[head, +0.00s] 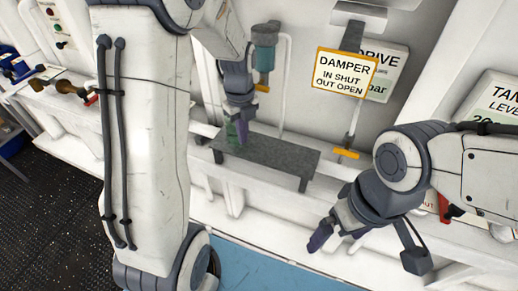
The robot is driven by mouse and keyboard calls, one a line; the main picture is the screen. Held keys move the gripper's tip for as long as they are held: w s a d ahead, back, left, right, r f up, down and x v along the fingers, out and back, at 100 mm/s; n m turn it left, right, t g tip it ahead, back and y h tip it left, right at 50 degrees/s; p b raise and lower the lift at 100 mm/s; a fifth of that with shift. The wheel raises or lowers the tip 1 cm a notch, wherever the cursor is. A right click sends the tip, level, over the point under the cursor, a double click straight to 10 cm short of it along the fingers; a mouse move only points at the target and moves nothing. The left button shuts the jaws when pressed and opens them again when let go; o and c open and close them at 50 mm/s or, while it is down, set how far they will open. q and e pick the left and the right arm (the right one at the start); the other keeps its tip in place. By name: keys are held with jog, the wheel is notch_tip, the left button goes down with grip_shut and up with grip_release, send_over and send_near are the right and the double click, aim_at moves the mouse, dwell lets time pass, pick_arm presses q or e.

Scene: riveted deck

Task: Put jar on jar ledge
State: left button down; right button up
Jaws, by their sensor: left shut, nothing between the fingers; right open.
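The jar ledge is a dark grey speckled shelf (285,158) on short legs, mounted along the white wall in the middle of the view. My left gripper (241,138) points down at the left part of the ledge, its fingers shut. My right gripper (330,235) is open and empty, low in front of the wall, to the right of the ledge.
A teal filter bowl (264,58) with a yellow tap hangs above the ledge. A damper sign (344,73) hangs over a rod with a yellow handle (346,154). Valves and brass fittings (65,88) line the left wall. Blue floor (250,268) lies below.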

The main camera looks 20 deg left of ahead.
pick_arm(q)
notch_tip(320, 180, up, 8)
jog(key=f+b, duration=0.1)
jog(key=b, duration=0.1)
jog(key=s+d+f+n+t, duration=0.15)
jog(key=s+f+n, duration=0.25)
jog(key=n, duration=0.8)
jog(key=s+d+f+n+t, duration=0.1)
jog(key=s+d+f+n, duration=0.3)
jog(key=n, duration=0.9)
jog(key=s+d+r+m+g+h+b, duration=0.1)
jog(key=s+d+r+m+g+b, duration=0.1)
jog(key=s+d+m, duration=0.5)
jog(key=s+d+b, duration=0.1)
jog(key=s+d, duration=0.4)
jog(key=s, duration=0.2)
jog(key=shift+s+d+m, duration=0.25)
jog(key=shift+m, duration=0.15)
jog(key=shift+w+g, duration=0.1)
jog(key=shift+g, duration=0.15)
